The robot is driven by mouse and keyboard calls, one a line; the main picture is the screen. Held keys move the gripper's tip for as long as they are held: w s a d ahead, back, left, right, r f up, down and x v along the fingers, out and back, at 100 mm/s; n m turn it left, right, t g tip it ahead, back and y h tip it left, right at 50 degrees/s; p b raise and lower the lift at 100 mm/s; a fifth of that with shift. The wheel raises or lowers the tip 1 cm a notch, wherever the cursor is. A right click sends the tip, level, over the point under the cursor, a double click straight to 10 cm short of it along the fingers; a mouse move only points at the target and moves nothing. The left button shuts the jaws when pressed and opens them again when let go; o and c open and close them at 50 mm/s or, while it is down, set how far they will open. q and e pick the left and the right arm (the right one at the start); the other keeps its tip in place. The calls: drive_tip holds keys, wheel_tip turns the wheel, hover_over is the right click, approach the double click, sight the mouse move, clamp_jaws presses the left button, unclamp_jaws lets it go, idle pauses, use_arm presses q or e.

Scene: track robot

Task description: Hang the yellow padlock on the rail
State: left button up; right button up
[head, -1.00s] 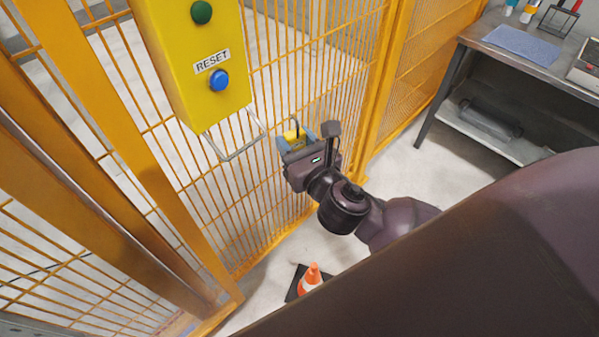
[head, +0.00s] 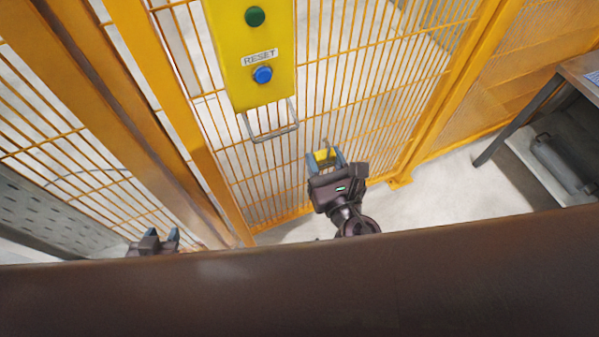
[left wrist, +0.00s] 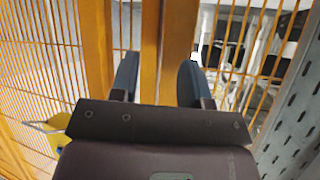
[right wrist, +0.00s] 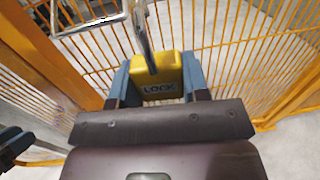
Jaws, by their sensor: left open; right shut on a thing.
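The yellow padlock (head: 324,155) is held between the fingers of my right gripper (head: 324,161). In the right wrist view its body (right wrist: 160,88) shows the word LOCK, and its metal shackle (right wrist: 144,38) points up, away from the gripper. The rail (head: 272,136) is a grey metal loop under the yellow control box. The padlock is right of and below it in the head view. In the right wrist view the rail (right wrist: 90,24) lies close to the shackle in the picture; I cannot tell if they touch. My left gripper (head: 162,238) is open and empty, low at the left.
The yellow control box (head: 250,85) has a green and a blue button. It is at the orange mesh fence (head: 370,90), whose thick posts (head: 165,100) stand at left. A workbench (head: 572,75) stands at the right. Floor (head: 450,195) is clear between fence and bench.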

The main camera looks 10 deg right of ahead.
drive_tip(key=s+a+n+y+p, duration=0.1)
drive_tip(key=s+a+p, duration=0.1)
drive_tip(key=s+a, duration=0.25)
use_arm(q)
drive_tip(key=shift+s+a+r+b, duration=0.15)
drive_tip(key=shift+s+r+b, duration=0.25)
drive_tip(key=shift+r+b, duration=0.05)
use_arm(e)
drive_tip(key=w+a+f, duration=0.1)
drive_tip(key=w+a, duration=0.3)
drive_tip(key=w, duration=0.5)
drive_tip(key=shift+f+g+y, duration=0.25)
drive_tip(key=shift+g+y, duration=0.05)
drive_tip(key=shift+y, duration=0.1)
use_arm(q)
drive_tip(key=shift+w+r, duration=0.1)
drive_tip(key=shift+w, duration=0.05)
use_arm(e)
drive_tip(key=o, duration=1)
